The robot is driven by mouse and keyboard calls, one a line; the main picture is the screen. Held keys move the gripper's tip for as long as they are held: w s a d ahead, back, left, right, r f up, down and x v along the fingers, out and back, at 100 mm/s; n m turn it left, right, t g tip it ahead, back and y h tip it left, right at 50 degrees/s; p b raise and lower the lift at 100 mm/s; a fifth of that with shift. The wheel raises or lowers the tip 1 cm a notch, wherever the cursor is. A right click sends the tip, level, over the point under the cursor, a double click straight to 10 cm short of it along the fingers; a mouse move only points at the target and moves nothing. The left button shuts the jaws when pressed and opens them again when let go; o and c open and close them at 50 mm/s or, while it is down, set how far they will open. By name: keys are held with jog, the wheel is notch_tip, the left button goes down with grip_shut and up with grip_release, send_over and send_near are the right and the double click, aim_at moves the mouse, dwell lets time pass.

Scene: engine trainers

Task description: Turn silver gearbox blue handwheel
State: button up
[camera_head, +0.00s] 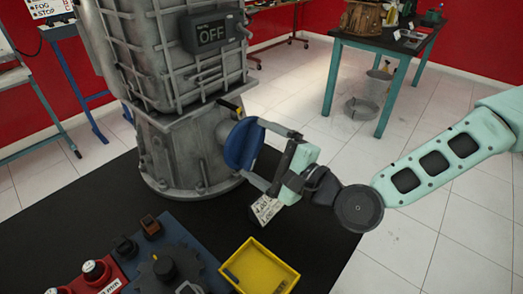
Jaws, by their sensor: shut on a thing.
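The silver gearbox (190,148) stands upright at the left of centre on the dark mat, a ribbed metal housing on a round base. Its blue handwheel (240,146) sticks out from the right side of the base and is seen nearly edge-on. My gripper (252,149) comes in from the right. Its two pale blue fingers span the wheel, one at the upper edge and one at the lower edge, and are shut on it. The exact contact at the fingertips is partly hidden by the wheel.
A dark display (211,33) on the gearbox reads OFF. A yellow tray (259,268) lies on the dark mat (85,213) in front, beside a blue panel with a dark knob (164,268). A teal table (379,45) stands behind.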

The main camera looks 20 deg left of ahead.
dwell(0.4)
jog(key=o, duration=0.7)
jog(key=shift+c, duration=0.2)
jog(key=p+v, duration=0.9)
jog(key=v, duration=0.8)
jog(key=shift+d, duration=0.25)
jog(key=shift+s+f, duration=0.1)
jog(key=shift+s, duration=0.05)
